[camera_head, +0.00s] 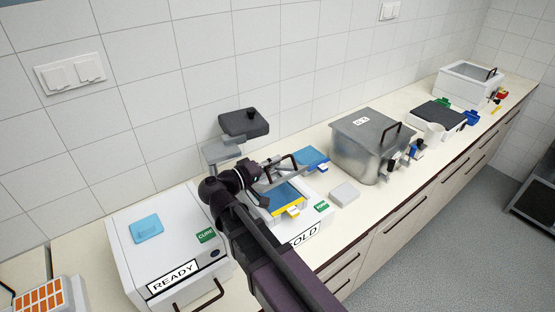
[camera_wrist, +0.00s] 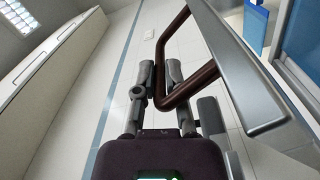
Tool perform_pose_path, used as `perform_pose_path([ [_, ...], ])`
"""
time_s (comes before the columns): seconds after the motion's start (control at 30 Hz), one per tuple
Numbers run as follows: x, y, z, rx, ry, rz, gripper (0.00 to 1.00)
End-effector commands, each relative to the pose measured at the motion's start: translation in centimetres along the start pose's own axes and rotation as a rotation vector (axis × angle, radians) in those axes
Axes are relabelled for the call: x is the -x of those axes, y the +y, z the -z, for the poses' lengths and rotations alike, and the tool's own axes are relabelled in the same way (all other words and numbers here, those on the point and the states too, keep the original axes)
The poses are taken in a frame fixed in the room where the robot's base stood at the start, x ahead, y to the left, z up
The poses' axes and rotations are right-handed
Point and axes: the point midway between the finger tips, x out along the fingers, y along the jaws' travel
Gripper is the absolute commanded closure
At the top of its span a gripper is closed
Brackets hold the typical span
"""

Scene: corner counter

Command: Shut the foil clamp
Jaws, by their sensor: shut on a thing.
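The foil clamp shows as a light grey frame (camera_wrist: 245,75) with a dark brown bar handle (camera_wrist: 205,75) in the wrist view. In the head view, the handle (camera_head: 297,161) stands above the white forming unit with blue and yellow parts. My gripper (camera_wrist: 161,72) is shut on the handle, with one finger on each side of its bar. In the head view my gripper (camera_head: 274,163) is at the handle, and my arm hides much of the clamp and unit. The clamp appears tilted up from the unit; its exact angle is unclear.
A white box labelled READY (camera_head: 172,278) stands at left with a light blue pad (camera_head: 146,228) on it. A grey lidded metal tank (camera_head: 368,150) stands to the right. A small light grey block (camera_head: 345,193) lies between. A wall behind limits room.

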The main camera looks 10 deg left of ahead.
Motion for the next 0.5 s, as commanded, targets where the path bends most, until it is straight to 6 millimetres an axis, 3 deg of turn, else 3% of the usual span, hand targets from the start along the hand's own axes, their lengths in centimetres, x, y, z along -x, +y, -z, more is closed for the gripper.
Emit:
perform_pose_path([
  [0.5, 1.3, -0.3, -0.1, 0.004, 0.021, 0.008, 1.00],
])
